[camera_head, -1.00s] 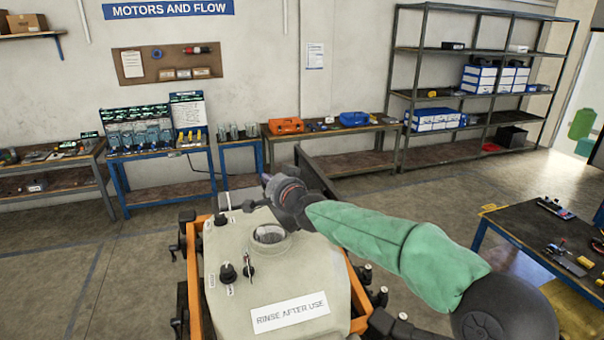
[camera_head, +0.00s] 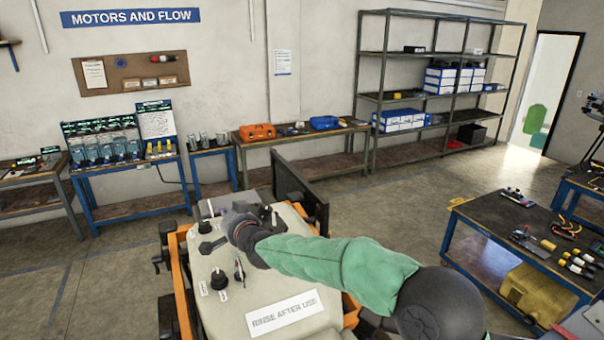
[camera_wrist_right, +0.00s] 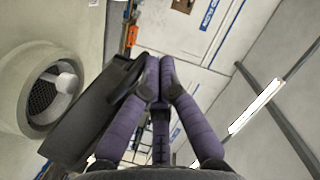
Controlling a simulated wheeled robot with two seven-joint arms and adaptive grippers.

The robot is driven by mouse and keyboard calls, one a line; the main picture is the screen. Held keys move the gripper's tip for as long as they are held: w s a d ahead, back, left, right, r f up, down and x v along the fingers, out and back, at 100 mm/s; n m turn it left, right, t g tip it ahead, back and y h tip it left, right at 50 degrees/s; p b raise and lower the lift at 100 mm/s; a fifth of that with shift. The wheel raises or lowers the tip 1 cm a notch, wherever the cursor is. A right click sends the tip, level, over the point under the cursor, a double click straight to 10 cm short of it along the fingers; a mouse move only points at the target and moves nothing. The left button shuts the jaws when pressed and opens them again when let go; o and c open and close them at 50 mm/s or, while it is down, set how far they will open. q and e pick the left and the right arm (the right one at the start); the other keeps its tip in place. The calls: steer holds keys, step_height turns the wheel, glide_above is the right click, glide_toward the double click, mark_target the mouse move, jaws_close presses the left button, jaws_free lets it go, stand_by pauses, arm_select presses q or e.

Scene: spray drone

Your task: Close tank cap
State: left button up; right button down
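The beige tank (camera_head: 235,320) stands in an orange frame in the lower middle of the head view. Its round mouth is hidden there behind my right arm. In the right wrist view the mouth (camera_wrist_right: 42,97) shows at the left, uncovered, with a dark mesh inside. A thick dark slab (camera_wrist_right: 88,118), perhaps the tank cap, stands between the mouth and my right fingers. My right gripper (camera_wrist_right: 160,68) has its purple fingertips together beside the slab; I cannot tell whether they touch it. In the head view the right gripper (camera_head: 235,218) is low over the tank top. My left gripper is out of view.
Black knobs (camera_head: 219,279) and a small switch stand on the tank top. A black upright panel (camera_head: 300,190) rises behind the tank. A tool table (camera_head: 480,225) stands at the right. Benches line the back wall, with open floor between.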

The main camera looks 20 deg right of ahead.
steer(key=shift+a+f+b, duration=0.35)
steer(key=shift+a+f, duration=0.1)
steer(key=shift+f, duration=0.4)
steer(key=shift+a+f+b, duration=0.35)
steer(key=shift+a+f, duration=0.1)
steer(key=shift+f, duration=0.4)
